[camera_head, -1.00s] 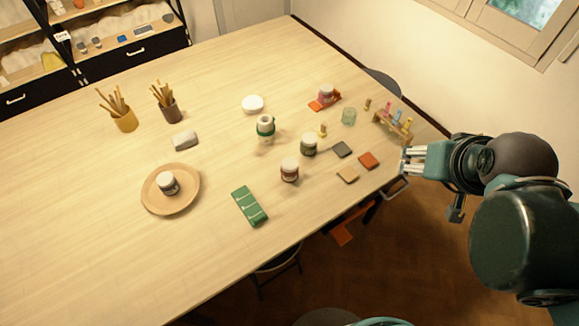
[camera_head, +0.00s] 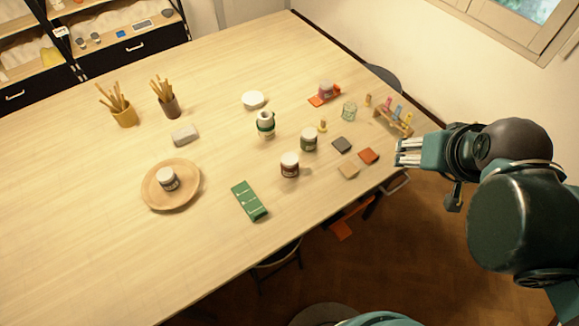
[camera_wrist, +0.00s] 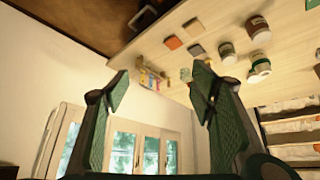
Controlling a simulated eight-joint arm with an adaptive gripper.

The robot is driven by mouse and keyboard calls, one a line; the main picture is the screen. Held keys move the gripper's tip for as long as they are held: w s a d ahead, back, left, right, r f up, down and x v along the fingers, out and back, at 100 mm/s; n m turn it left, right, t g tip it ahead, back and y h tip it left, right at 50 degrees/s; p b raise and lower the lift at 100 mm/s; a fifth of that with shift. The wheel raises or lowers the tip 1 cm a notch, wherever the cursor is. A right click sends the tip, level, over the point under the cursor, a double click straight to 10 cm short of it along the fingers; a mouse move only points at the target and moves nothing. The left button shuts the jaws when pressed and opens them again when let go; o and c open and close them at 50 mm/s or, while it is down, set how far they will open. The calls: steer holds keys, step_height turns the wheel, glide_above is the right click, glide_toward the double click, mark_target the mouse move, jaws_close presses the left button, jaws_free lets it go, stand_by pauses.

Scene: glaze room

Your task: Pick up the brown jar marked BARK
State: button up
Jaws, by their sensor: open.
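A brown jar with a pale lid and label (camera_head: 290,165) stands upright near the middle of the table; its label is too small to read. In the wrist view a jar that appears to be the same one (camera_wrist: 258,28) is at the upper right. My gripper (camera_head: 399,153) is over the table's right edge, well to the right of the jar and not touching it. In the wrist view my gripper (camera_wrist: 160,85) is open, with nothing between its fingers.
Grey (camera_head: 341,144), red (camera_head: 368,156) and tan (camera_head: 348,171) tiles lie between jar and gripper. A green card (camera_head: 249,200) lies front left.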

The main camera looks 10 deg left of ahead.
steer(key=w+a+f+n+g, duration=0.2)
steer(key=w+a+n, duration=0.2)
steer(key=w+a, duration=0.25)
steer(key=n+g, duration=0.5)
steer(key=n, duration=0.4)
glide_toward(288, 157)
steer(key=f, duration=0.5)
steer(key=shift+d+f, duration=0.2)
steer(key=shift+d, duration=0.2)
steer(key=shift+s+a+f+n, duration=0.1)
steer(key=shift+a+f+n, duration=0.3)
steer(key=shift+f, duration=0.05)
steer(key=shift+f, duration=0.15)
steer(key=shift+f, duration=1.15)
steer(key=shift+f, duration=0.1)
